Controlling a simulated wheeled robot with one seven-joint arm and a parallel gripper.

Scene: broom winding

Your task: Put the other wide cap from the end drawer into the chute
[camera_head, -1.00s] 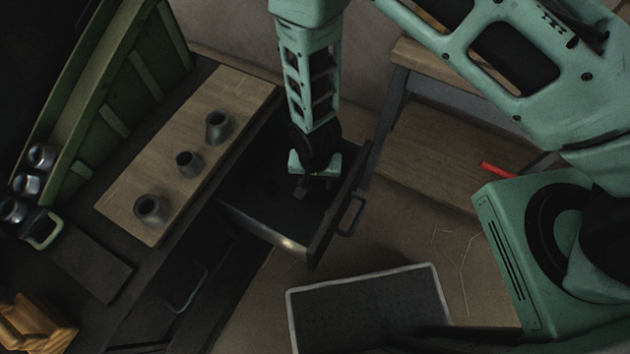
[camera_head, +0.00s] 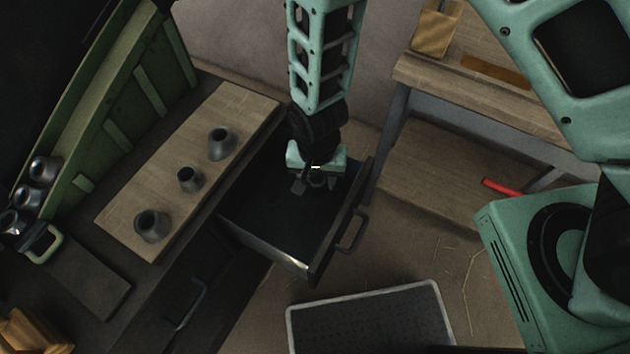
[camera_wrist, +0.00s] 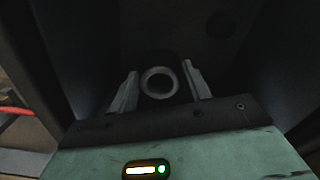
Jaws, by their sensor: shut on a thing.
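My gripper (camera_head: 313,183) is down inside the open end drawer (camera_head: 262,247), toward its far end. It is shut on a grey ring-shaped cap (camera_wrist: 160,83), which sits between the two fingers in the wrist view with its round opening facing the camera. The cap is small and dark in the head view, and I cannot tell whether it touches the drawer floor. A green ribbed, sloping structure (camera_head: 120,85) at the left may be the chute. Several grey caps (camera_head: 43,168) lie by its lower end.
Three grey caps, one of them here (camera_head: 150,225), stand on a wooden board (camera_head: 115,215) left of the drawer. A grey-topped box (camera_head: 370,320) stands in front, and a wooden bench (camera_head: 500,90) is at right.

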